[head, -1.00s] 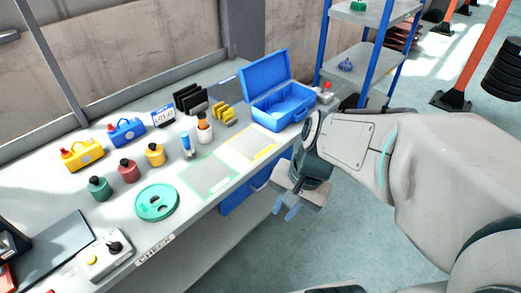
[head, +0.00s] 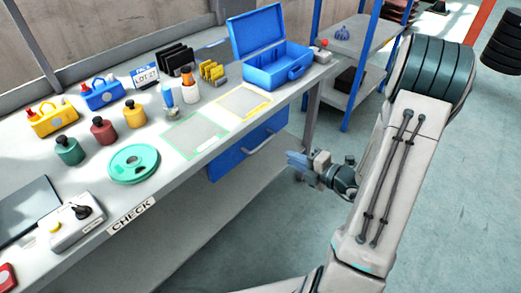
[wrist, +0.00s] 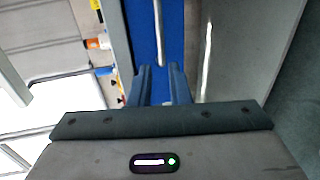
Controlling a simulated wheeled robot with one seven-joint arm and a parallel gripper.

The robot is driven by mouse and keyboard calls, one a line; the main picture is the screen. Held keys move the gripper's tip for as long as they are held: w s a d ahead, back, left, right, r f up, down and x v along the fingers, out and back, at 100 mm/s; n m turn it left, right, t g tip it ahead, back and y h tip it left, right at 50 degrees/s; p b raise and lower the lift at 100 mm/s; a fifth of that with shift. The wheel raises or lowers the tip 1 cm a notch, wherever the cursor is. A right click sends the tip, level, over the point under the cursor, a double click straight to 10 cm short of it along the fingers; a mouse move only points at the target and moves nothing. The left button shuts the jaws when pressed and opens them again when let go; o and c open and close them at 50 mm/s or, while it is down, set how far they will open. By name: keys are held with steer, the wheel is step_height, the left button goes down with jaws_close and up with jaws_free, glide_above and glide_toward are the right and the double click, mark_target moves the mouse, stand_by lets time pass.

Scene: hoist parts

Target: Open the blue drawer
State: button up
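The blue drawer (head: 232,164) is under the front edge of the workbench and looks shut. Its grey bar handle (head: 259,145) runs along the front. My gripper (head: 290,160) is in front of the drawer, to the right of the handle in the head view, its fingers pointing toward the drawer. In the wrist view, my gripper (wrist: 161,72) has two fingers apart with a gap between them, open and empty. The handle (wrist: 159,35) shows as an upright bar just beyond the fingertips, roughly in line with the gap, against the blue front (wrist: 144,25).
The workbench (head: 112,200) holds a blue open toolbox (head: 275,68), a teal disc (head: 133,163), bottles and small cases. A shelf rack (head: 352,45) stands behind at the right. The floor before the bench is clear.

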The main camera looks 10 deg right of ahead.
mark_target(262, 146)
steer(key=b+x, duration=0.2)
steer(key=x, duration=1.1)
steer(key=shift+w+a, duration=0.15)
steer(key=shift+w, duration=0.1)
jaws_close()
